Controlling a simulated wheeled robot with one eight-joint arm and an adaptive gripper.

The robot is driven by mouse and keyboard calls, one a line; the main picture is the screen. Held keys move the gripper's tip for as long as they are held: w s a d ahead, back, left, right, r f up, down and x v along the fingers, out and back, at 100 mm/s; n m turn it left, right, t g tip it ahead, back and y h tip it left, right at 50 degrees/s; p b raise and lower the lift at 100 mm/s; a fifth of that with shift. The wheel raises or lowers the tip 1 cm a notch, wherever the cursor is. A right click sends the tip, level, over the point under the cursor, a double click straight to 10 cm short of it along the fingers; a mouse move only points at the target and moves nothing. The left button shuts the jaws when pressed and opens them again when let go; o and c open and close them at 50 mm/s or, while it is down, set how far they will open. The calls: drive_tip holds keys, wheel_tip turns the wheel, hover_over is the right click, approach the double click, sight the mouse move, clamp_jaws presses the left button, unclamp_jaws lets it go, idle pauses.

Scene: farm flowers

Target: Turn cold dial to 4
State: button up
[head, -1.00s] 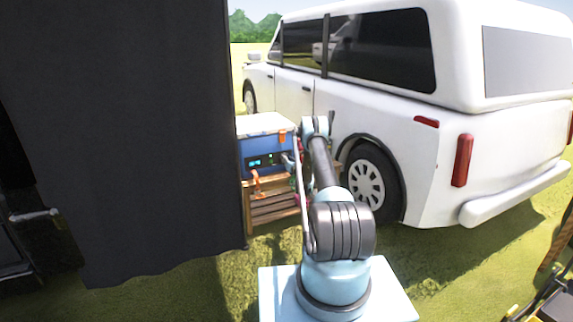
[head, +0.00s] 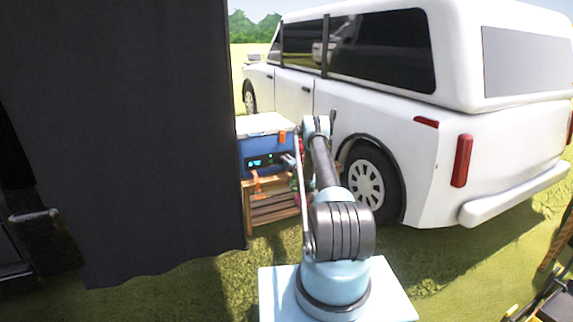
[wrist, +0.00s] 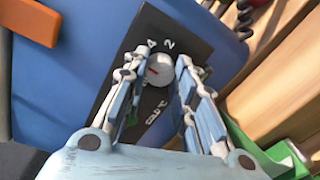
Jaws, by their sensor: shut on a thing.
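The printed 4 and 2 show just above the knob; the other markings below are partly hidden and hard to read. My gripper (wrist: 162,61) is shut on the dial, one finger at each side. In the head view the blue cooler (head: 259,148) has a white lid, and my arm partly covers its right end, where the gripper is small and hard to make out.
The cooler stands on a wooden crate (head: 273,208). A white car (head: 440,170) is close on the right, and a dark curtain (head: 120,140) fills the left. Orange latches are on the cooler. Green and wooden parts lie near the gripper's right in the wrist view.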

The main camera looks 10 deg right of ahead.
drive_tip(key=m, duration=0.3)
drive_tip(key=shift+d+f, duration=0.1)
drive_tip(key=shift+d, duration=0.2)
drive_tip(key=shift+m, duration=1.9)
drive_tip(key=o, duration=1.1)
drive_tip(key=shift+f, duration=0.15)
drive_tip(key=shift+a, duration=0.1)
drive_tip(key=v, duration=1.2)
